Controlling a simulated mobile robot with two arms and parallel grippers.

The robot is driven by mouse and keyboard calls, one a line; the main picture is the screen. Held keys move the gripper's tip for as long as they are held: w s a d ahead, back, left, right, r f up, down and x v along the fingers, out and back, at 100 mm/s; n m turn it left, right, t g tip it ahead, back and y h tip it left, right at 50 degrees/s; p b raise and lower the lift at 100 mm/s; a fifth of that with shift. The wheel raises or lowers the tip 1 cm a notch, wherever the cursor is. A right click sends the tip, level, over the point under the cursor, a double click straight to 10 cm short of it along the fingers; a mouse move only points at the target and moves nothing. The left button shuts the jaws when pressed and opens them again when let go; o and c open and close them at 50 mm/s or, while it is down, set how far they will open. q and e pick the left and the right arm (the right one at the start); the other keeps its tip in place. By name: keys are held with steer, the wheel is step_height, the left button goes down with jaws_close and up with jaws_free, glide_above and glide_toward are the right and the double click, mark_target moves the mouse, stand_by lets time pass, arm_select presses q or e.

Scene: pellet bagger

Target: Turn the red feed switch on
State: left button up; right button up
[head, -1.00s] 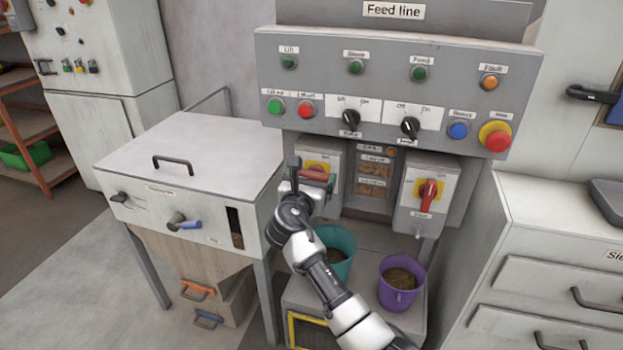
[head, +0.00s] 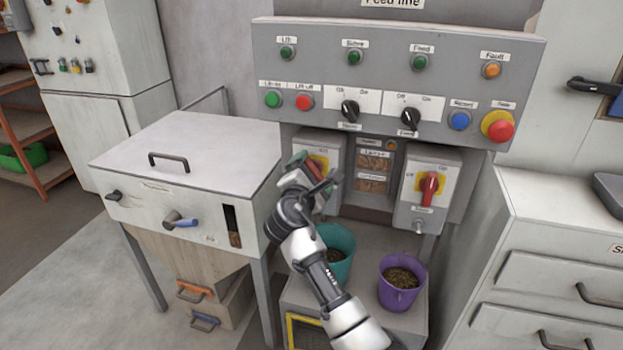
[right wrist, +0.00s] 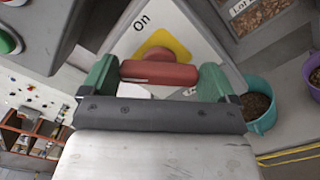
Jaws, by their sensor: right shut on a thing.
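A grey switch box (head: 334,150) hangs at the left below the control panel. Its red rotary handle (right wrist: 158,73) sits on a yellow plate (right wrist: 165,45) with an "On" mark beside it in the right wrist view. My right gripper (head: 316,174) is at this box. Its green fingertips are shut on the two ends of the red handle. In the head view the handle is tilted and partly hidden by the gripper. A second box (head: 426,165) at the right has an upright red handle (head: 429,187). I cannot read the boxes' name labels. My left gripper is not in view.
The control panel (head: 330,70) with buttons, knobs and a red emergency button (head: 500,130) is above. A teal bucket (head: 338,262) and a purple bucket (head: 399,285) stand below. A white hopper (head: 180,165) is at the left, a drawer cabinet (head: 560,240) at the right.

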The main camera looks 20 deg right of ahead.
steer(key=shift+d+f+m+b, duration=0.15)
steer(key=shift+m+b, duration=1)
steer(key=shift+m, duration=0.7)
steer(key=shift+a+f+m+b, duration=0.15)
steer(key=shift+m+b, duration=1)
steer(key=shift+m, duration=0.7)
steer(key=shift+d, duration=0.1)
steer(key=o, duration=0.6)
steer(key=shift+o, duration=0.2)
